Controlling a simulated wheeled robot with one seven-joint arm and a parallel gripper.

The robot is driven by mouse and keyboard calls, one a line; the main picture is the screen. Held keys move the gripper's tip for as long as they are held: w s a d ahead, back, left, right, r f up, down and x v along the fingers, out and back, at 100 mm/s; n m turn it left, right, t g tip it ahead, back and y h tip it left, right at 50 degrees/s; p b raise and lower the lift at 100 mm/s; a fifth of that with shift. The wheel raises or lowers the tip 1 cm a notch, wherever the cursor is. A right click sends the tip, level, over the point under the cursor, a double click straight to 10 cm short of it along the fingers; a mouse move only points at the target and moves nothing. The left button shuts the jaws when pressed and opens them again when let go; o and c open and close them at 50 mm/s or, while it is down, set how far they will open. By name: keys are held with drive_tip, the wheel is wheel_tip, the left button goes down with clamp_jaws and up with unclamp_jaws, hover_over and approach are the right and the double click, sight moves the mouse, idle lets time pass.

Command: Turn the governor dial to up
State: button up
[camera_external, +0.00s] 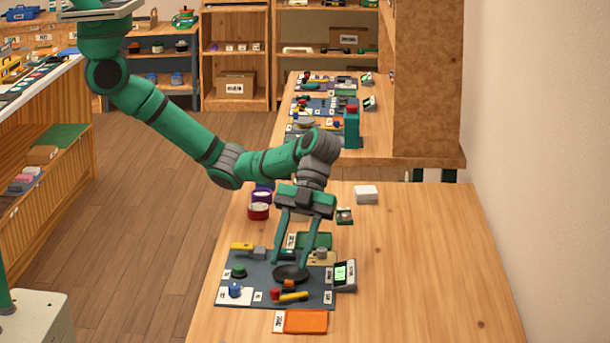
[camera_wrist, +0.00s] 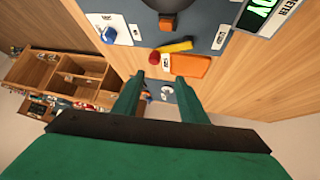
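A dark blue-grey control board (camera_external: 262,298) lies on the wooden table and carries several knobs and levers. The small labels are too small to read, so I cannot tell which control is the governor dial. A round black dial (camera_external: 291,274) sits mid-board, with a small orange block (camera_external: 289,285) at its near side; the block also shows in the wrist view (camera_wrist: 168,22). A green knob (camera_external: 239,271) and a blue knob (camera_external: 235,290) sit at the left. My gripper (camera_external: 289,264) is open and empty, its fingers above the black dial; both fingers show in the wrist view (camera_wrist: 157,80).
A yellow lever (camera_external: 292,297) with a red knob (camera_external: 275,293) lies near the board's front. A meter with a green screen (camera_external: 344,273) stands at its right edge, and an orange pad (camera_external: 305,321) lies in front. The table's right side is clear.

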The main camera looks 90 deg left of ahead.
drive_tip(key=w+a+r+m+y, duration=0.15)
drive_tip(key=w+a, duration=0.45)
drive_tip(key=a, duration=0.6)
drive_tip(key=m+t+y, duration=0.1)
drive_tip(key=y, duration=0.2)
approach(322, 249)
drive_tip(key=x, duration=0.8)
drive_tip(key=shift+f, duration=0.2)
drive_tip(key=shift+h, duration=0.25)
clamp_jaws()
